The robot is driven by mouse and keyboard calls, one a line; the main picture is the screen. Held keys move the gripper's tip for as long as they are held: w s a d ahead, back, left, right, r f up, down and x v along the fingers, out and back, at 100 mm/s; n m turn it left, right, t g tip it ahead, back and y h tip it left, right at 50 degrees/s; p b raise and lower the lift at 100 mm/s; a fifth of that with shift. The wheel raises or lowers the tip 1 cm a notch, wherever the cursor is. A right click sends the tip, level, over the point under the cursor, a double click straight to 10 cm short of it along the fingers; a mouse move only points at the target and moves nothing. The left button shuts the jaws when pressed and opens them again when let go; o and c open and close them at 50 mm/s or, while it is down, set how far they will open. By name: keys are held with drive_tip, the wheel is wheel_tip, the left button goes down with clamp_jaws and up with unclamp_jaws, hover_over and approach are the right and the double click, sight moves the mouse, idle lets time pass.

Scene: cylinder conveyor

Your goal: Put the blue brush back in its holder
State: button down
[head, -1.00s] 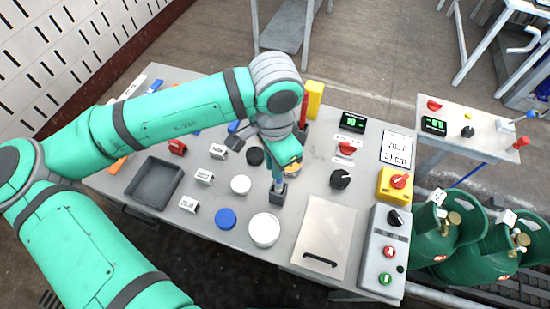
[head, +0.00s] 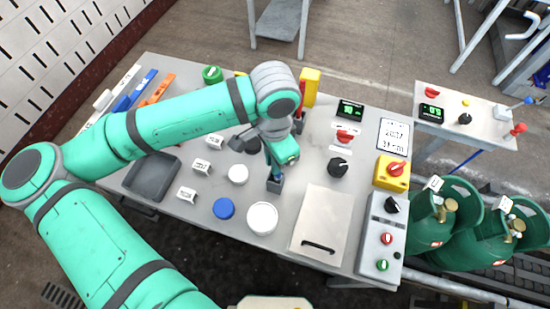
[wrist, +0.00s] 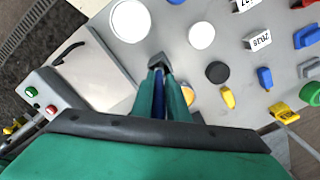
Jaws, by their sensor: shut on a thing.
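The blue brush (wrist: 158,92) shows as a narrow blue strip between the two teal fingers of my gripper (wrist: 160,92) in the wrist view. The gripper is shut on it and hides most of it. A small dark grey holder block (wrist: 156,61) sits at the fingertips' end, in line with the brush. In the head view my gripper (head: 275,163) points down just above the same dark holder (head: 274,185) on the table. I cannot tell whether the brush's lower end is inside the holder or only above it.
A white round lid (head: 262,218) and a blue disc (head: 224,208) lie close in front of the holder. A metal plate with a handle (head: 320,222) is to the right. A grey tray (head: 152,178) is at left.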

drive_tip(key=shift+s+a, duration=0.1)
drive_tip(key=shift+a, duration=0.2)
drive_tip(key=shift+d+f, duration=0.1)
drive_tip(key=shift+f, duration=0.45)
drive_tip(key=c, duration=1.6)
unclamp_jaws()
drive_tip(key=shift+c, duration=0.2)
wheel_tip(320, 180, up, 11)
drive_tip(key=shift+w+f, duration=0.1)
drive_tip(key=shift+w, duration=0.1)
